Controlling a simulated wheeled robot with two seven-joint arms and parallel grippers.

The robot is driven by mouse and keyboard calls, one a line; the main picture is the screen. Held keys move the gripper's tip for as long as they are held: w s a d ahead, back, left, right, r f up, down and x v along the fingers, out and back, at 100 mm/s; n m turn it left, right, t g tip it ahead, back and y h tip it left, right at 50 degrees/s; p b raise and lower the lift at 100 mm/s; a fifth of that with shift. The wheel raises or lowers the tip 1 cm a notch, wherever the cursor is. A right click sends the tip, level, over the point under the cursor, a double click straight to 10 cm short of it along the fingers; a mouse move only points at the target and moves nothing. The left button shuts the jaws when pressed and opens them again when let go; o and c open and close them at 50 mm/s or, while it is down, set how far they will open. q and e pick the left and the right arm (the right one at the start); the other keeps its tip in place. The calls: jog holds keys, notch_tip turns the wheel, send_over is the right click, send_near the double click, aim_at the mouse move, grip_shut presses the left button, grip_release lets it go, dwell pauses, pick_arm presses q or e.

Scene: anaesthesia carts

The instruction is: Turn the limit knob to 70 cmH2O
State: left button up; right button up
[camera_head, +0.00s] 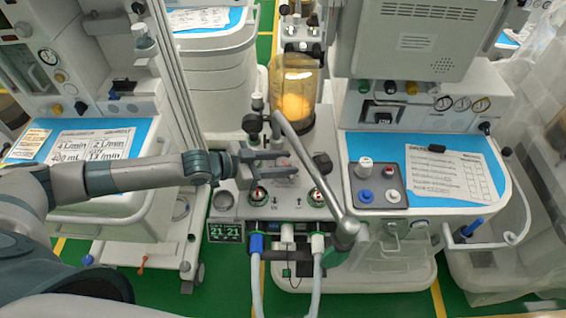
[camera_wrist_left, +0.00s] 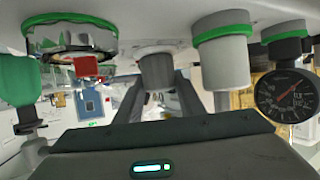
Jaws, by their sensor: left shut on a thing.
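My left gripper (camera_head: 286,163) reaches in from the left over the breathing block of the middle cart. In the left wrist view, its two dark fingers (camera_wrist_left: 159,92) stand on either side of a short grey knob (camera_wrist_left: 156,71), which I take to be the limit knob. The gripper is shut on this knob. The knob's scale and pointer cannot be read, and in the head view the fingers largely cover it. A round black gauge (camera_wrist_left: 285,96) with a red needle shows at the right of the wrist view. My right gripper is not in view.
A slanting metal tube (camera_head: 315,172) passes close to the right of the fingers. A black knob (camera_head: 322,164) stands beside it. An amber bellows canister (camera_head: 296,92) rises behind. Hoses (camera_head: 317,275) hang in front. A blue worktop (camera_head: 380,150) lies to the right.

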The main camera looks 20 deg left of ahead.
pick_arm(q)
jog(key=shift+w+r, duration=0.1)
jog(key=shift+r, duration=0.05)
jog(key=o, duration=1)
jog(key=shift+o, duration=0.2)
jog(key=shift+b+v, duration=0.35)
jog(key=shift+v, duration=0.55)
jog(key=b+v, duration=0.2)
jog(key=v, duration=0.8)
jog(key=shift+a+b, duration=0.15)
jog(key=shift+b, duration=0.2)
jog(key=v, duration=0.5)
jog(key=shift+r, duration=0.15)
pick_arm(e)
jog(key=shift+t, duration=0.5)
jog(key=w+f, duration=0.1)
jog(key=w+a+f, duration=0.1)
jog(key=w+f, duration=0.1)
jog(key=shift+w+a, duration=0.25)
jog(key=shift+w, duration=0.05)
